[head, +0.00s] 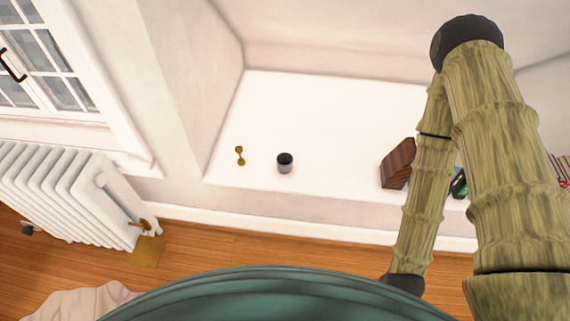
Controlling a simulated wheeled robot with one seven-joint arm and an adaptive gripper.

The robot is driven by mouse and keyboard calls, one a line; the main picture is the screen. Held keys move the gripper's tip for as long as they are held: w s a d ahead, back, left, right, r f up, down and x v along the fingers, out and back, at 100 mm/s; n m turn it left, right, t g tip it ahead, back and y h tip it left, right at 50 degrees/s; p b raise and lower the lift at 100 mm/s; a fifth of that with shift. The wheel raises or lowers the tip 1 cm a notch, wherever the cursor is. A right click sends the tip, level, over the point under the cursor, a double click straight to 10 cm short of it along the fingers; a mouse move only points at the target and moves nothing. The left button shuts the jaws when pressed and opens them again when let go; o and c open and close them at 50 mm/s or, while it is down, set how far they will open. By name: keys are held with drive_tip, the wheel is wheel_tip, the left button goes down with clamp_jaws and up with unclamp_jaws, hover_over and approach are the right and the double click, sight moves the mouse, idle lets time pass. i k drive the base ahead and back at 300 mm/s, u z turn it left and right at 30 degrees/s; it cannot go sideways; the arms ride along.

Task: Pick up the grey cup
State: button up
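The grey cup (285,163) stands upright on a white ledge (320,115) in the head view, left of the middle. Its dark inside shows from above. My arm, with a bark-like yellow-green surface, reaches in from the right side of the picture. Its lower dark end shows near the bottom, right of the middle, but no gripper fingers can be made out. The cup stands well apart from the visible arm parts.
A small brass-coloured object (240,156) stands just left of the cup. A brown wooden block (398,164) sits to the right, near my arm, with a dark green object (459,184) beyond. A white radiator (75,195) is at left. The ledge behind the cup is clear.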

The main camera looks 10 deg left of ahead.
sight(284, 159)
drive_tip(key=k, duration=0.5)
drive_tip(key=u, duration=1.05)
drive_tip(key=i, duration=0.65)
drive_tip(key=z, duration=0.5)
